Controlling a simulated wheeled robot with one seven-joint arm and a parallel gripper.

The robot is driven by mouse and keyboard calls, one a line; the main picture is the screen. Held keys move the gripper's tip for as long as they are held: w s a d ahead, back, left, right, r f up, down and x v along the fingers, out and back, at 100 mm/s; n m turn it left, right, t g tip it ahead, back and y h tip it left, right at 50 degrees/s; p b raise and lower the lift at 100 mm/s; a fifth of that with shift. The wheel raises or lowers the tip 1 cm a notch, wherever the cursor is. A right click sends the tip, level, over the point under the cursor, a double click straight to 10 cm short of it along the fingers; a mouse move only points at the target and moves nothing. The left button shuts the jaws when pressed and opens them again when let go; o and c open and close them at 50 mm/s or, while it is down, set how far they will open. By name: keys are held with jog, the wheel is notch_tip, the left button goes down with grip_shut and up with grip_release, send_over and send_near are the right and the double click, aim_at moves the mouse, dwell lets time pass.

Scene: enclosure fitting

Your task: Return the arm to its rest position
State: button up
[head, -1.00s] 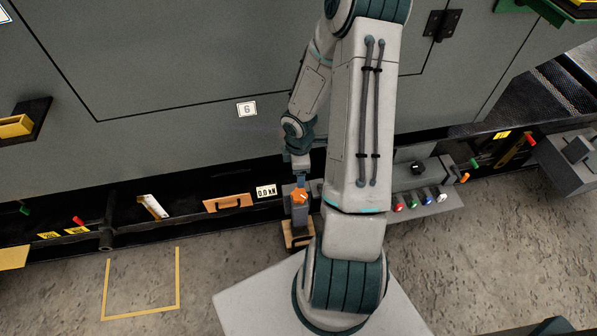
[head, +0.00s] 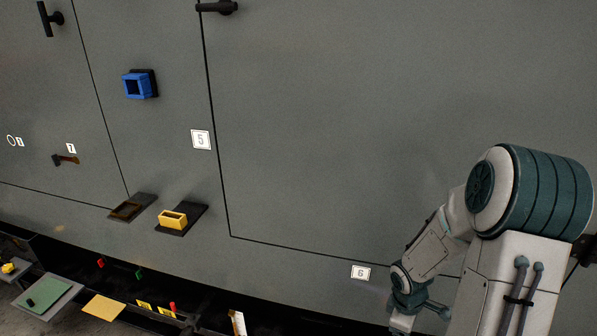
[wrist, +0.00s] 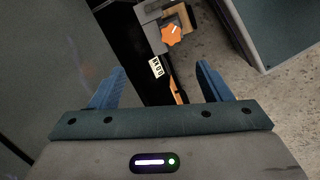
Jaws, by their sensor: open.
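My gripper (wrist: 158,90) shows in the wrist view with its two blue fingers spread apart and nothing between them. In the head view my arm stands at the lower right, in front of the grey enclosure wall (head: 330,120).
A blue square socket (head: 138,85) and a yellow one (head: 173,219) stick out of the wall. Labels 5 (head: 201,139) and 6 (head: 360,272) are on it. A green-topped tray (head: 48,294) is at the lower left. Handles (head: 217,7) protrude near the top.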

jog(key=s+a+r+m+p, duration=0.1)
jog(key=r+m+p, duration=0.15)
jog(key=r, duration=0.45)
jog(key=s+a+r+m+t+h+p, duration=0.1)
jog(key=r+p, duration=0.2)
jog(key=r, duration=0.5)
jog(key=s+a+r+m+p, duration=0.1)
jog(key=a+r+m+p, duration=0.1)
jog(key=r, duration=0.5)
jog(key=s+a+r+m+y+p, duration=0.1)
jog(key=s+a+r+m+p, duration=0.2)
jog(key=r, duration=0.6)
jog(key=s+a+r+m+t+y+p, duration=0.1)
jog(key=s+a+r+m+p, duration=0.2)
jog(key=r, duration=0.6)
jog(key=shift+s+a+r+t+y+p, duration=0.35)
jog(key=shift+s+a+p, duration=0.6)
jog(key=shift+s+p, duration=0.55)
jog(key=shift+s, duration=0.1)
